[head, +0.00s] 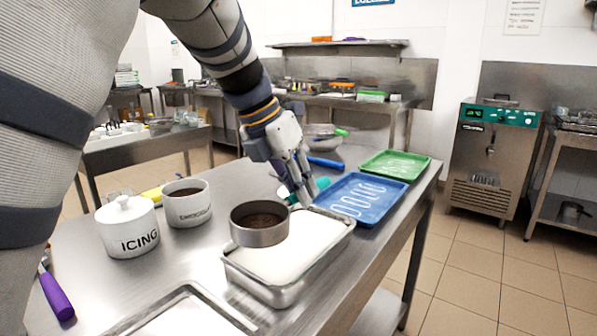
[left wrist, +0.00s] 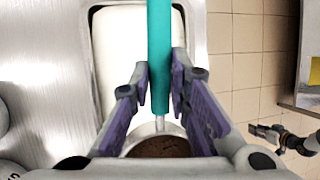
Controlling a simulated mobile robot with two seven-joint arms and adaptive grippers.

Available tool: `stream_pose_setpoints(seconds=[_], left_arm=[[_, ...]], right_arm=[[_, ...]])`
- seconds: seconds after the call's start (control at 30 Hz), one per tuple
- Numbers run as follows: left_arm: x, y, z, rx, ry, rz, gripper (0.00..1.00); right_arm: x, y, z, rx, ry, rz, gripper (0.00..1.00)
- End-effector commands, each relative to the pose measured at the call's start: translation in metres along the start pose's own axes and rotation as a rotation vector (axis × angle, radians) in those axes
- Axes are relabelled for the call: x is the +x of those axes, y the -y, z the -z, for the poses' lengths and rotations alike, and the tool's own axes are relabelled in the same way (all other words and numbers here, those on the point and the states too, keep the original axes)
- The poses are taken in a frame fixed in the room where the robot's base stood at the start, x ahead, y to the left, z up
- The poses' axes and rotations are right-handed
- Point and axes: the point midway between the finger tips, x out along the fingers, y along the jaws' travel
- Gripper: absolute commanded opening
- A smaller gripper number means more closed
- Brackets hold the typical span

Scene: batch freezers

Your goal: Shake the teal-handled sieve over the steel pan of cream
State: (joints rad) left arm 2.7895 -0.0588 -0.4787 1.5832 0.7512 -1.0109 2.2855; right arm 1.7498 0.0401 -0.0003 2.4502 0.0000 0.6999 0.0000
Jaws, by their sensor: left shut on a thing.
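The sieve (head: 259,236) is a round steel drum with brown powder inside, roughly level above the near-left part of the pan. Its teal handle (left wrist: 159,50) runs between the fingers of my left gripper (left wrist: 160,92), which is shut on it. In the head view my left gripper (head: 303,194) is by the pan's far end. The steel pan (head: 277,292) holds smooth white cream and stands on the steel table. The sieve's bowl partly shows at the bottom of the left wrist view. My right gripper (left wrist: 268,134) seems to show small and dark there, its jaws unclear.
A white icing jar (head: 127,230) and a mug of dark powder (head: 187,207) stand left of the sieve. A blue tray (head: 378,208) and a green tray (head: 409,168) lie beyond the pan.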

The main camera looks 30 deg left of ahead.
Motion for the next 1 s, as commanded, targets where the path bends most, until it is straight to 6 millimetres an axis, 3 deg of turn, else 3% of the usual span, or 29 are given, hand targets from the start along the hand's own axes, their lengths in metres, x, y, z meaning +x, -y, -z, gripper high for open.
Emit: stream_pose_setpoints(seconds=[0.43,0.67,0.9,1.0], left_arm=[[0.006,0.0,0.003,0.0,0.001,0.0,0.0],[0.01,0.015,-0.003,0.0,0.001,0.0,0.0],[0.004,-0.016,-0.004,-0.002,0.002,0.001,0.0],[0.004,-0.014,-0.003,0.002,0.0,0.0,0.0]], right_arm=[[0.0,0.0,0.0,0.0,-0.001,0.0,0.38],[0.0,0.0,0.0,0.0,-0.001,0.0,0.38],[0.0,0.0,0.0,0.0,-0.001,0.0,0.38],[0.0,0.0,0.0,0.0,-0.001,0.0,0.38]])
